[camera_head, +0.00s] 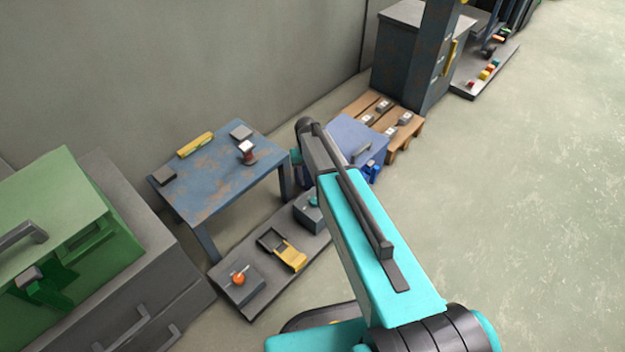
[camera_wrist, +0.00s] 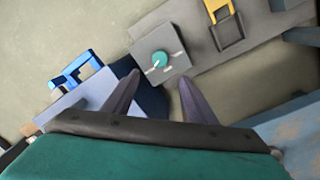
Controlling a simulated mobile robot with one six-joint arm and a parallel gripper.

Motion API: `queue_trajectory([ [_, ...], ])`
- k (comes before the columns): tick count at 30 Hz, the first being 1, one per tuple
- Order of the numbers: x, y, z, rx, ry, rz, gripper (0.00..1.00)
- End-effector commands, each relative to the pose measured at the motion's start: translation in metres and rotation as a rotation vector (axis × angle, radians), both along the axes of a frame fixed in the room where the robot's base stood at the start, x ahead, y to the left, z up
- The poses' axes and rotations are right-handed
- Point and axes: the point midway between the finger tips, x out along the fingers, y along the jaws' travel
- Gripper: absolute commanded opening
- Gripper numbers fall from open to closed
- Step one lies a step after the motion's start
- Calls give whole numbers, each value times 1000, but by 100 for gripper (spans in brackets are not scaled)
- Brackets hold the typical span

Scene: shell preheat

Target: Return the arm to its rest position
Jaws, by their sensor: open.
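My arm (camera_head: 375,240) is teal and grey and reaches from the lower right up toward the middle in the head view. Its end is beside the blue table and hides part of what lies behind it. My gripper (camera_wrist: 160,100) shows in the wrist view as two dark fingers spread apart. Nothing is between the fingers. They point down toward a grey box with a teal dial (camera_wrist: 162,61) on the low platform. In the head view the gripper fingers are hidden behind the arm.
A worn blue table (camera_head: 210,196) carries a yellow item (camera_head: 195,145) and small blocks. A low platform (camera_head: 250,308) holds a box with an orange knob (camera_head: 238,279). A blue box (camera_head: 352,138) and a wooden pallet (camera_head: 412,127) stand behind. The floor at right (camera_head: 520,200) is clear.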

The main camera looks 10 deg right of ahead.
Motion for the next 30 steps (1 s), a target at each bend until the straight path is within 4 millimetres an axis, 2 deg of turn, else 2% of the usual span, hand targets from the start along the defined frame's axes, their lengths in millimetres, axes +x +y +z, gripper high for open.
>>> queue_trajectory([
  [14,0,0,0,0,0,0,52],
  [20,-1,-1,8,0,2,-1,52],
  [25,-14,-4,10,-1,30,-5,52],
  [30,-46,-9,6,-3,82,-11,52],
])
